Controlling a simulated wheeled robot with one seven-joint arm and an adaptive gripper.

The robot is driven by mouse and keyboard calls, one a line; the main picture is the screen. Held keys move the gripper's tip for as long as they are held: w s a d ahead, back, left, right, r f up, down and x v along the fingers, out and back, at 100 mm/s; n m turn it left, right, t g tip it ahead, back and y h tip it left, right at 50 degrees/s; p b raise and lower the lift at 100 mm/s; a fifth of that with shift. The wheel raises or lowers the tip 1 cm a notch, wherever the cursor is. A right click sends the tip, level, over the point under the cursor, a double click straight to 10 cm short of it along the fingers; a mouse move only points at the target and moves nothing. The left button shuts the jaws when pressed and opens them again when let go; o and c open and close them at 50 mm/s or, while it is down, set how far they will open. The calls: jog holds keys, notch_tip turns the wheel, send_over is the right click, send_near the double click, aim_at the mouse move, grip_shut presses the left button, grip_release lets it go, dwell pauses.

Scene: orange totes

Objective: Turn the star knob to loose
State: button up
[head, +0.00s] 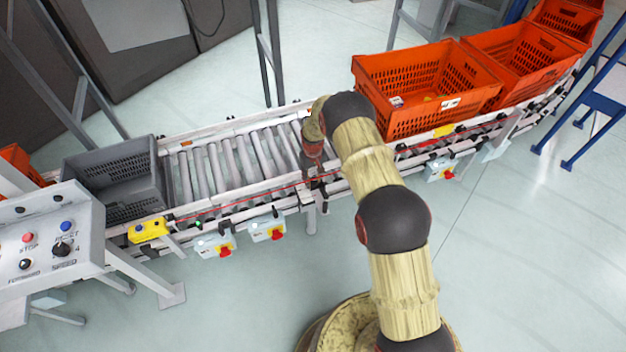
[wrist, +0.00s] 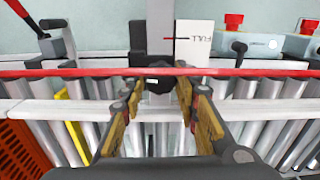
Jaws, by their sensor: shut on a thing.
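The black star knob (wrist: 159,84) sits at the centre of the wrist view, in front of a grey upright bracket. My gripper (wrist: 158,90) has its two yellow-padded fingers on either side of the knob and is shut on it. In the head view my gripper (head: 314,172) reaches down at the near rail of the conveyor; the knob cannot be made out there. A white card (wrist: 193,45) beside the bracket reads FULL upside down. Whether the knob is tight or loose does not show.
A red cord (wrist: 60,73) runs along the rail close to the knob. The roller conveyor (head: 230,162) carries a grey tote (head: 112,180) at left and an orange tote (head: 395,115) right of my arm. Boxes with red switches (head: 268,228) hang from the near rail.

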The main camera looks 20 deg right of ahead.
aim_at(313, 180)
jog(key=shift+n, duration=0.6)
jog(key=shift+w, duration=0.1)
jog(key=o, duration=1.2)
jog(key=shift+c, duration=0.2)
notch_tip(313, 180, up, 12)
